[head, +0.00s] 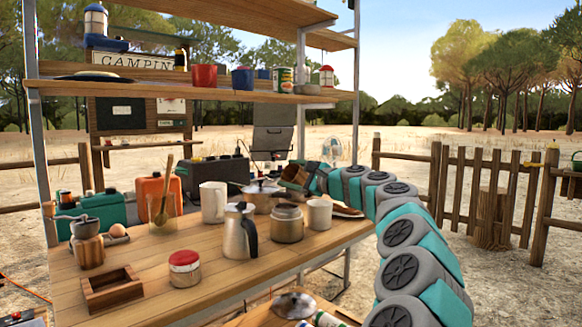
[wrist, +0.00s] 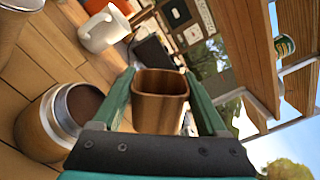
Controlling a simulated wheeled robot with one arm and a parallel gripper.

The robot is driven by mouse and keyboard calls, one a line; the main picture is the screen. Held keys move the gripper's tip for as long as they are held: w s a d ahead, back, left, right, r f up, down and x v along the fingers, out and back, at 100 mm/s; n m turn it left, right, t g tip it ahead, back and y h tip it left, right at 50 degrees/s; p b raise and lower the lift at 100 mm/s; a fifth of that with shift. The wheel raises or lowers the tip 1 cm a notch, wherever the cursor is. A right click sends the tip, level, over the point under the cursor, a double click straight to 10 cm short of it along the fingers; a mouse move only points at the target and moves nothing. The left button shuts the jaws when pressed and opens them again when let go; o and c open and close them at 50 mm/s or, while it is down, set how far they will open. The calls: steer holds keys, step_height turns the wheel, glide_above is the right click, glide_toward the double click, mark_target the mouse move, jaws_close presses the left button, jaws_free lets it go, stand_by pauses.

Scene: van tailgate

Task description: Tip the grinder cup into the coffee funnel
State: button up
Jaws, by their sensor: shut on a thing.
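My gripper (head: 306,178) is shut on the brown wooden grinder cup (head: 294,176), also in the wrist view (wrist: 160,100) between the green fingers. The cup is held above the table, tipped over onto its side. No stream from its mouth shows, and I cannot tell what is inside. The moka pot base (head: 287,224) stands upright on the table below the cup. In the wrist view, the coffee funnel (wrist: 86,106) shows as a metal-rimmed round opening with dark brown inside, left of the cup and apart from it.
The moka pot top (head: 240,235) and a white mug (head: 319,215) flank the base. A pan (head: 262,194) and a tall white mug (head: 213,202) stand behind. The hand grinder (head: 88,248), a red-lidded jar (head: 184,268) and a wooden tray (head: 110,291) are at left. Shelves (head: 200,89) hang above.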

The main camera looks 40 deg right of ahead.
steer(key=shift+r+m+p, duration=0.35)
steer(key=shift+m+p, duration=0.05)
steer(key=shift+p, duration=0.3)
steer(key=shift+d+r+m+p, duration=0.1)
steer(key=shift+m+p, duration=0.2)
steer(key=shift+p, duration=0.5)
steer(key=shift+d+m, duration=0.15)
steer(key=shift+m, duration=0.45)
steer(key=m, duration=0.3)
steer(key=shift+r, duration=0.4)
steer(key=m, duration=0.1)
steer(key=r+m, duration=0.1)
steer(key=m, duration=0.3)
steer(key=shift+r, duration=0.35)
